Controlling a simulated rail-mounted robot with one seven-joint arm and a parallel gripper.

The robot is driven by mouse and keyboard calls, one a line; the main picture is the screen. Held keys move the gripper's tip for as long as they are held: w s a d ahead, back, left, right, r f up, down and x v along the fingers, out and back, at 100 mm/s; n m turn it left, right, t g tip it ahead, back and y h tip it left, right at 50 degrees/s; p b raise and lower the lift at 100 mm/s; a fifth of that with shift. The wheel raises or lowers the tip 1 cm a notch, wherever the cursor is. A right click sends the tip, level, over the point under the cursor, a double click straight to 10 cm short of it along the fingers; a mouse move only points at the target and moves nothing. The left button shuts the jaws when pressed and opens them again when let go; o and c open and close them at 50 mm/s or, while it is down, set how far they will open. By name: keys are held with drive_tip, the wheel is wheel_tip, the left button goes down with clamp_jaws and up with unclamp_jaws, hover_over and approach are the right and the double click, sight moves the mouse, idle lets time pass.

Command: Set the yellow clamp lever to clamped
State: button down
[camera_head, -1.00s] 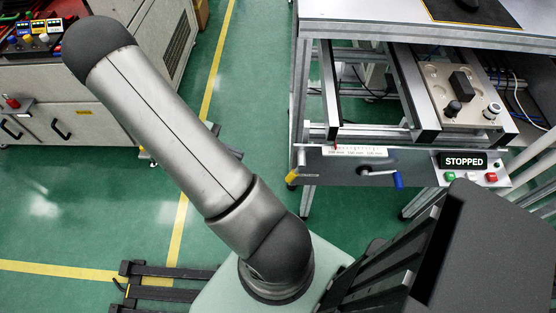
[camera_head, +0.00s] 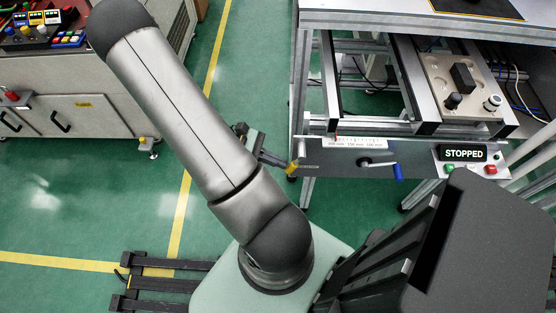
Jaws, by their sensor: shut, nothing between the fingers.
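The yellow clamp lever (camera_head: 291,168) sits at the left end of the grey front panel (camera_head: 340,158) of the workstation. It is small here, and I cannot tell its exact setting. My gripper (camera_head: 281,161) is dark and partly hidden behind my arm. It reaches in from the left, with its shut, empty fingertips close to the lever. I cannot tell whether they touch it.
The panel also bears a white scale (camera_head: 354,143), a crank with a blue handle (camera_head: 397,172), a STOPPED display (camera_head: 463,153) and a red button (camera_head: 491,169). A plate with knobs (camera_head: 440,80) lies above. Another cabinet (camera_head: 80,110) stands left; green floor lies between.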

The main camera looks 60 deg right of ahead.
drive_tip(key=shift+s+f, duration=0.1)
drive_tip(key=shift+s, duration=0.1)
drive_tip(key=s+f+g+h+b, duration=0.1)
drive_tip(key=g, duration=0.1)
drive_tip(key=d+f+g+b, duration=0.1)
drive_tip(key=g+b, duration=0.1)
drive_tip(key=shift+s+d+m+h, duration=0.15)
drive_tip(key=shift+s+m+h, duration=0.25)
idle(0.3)
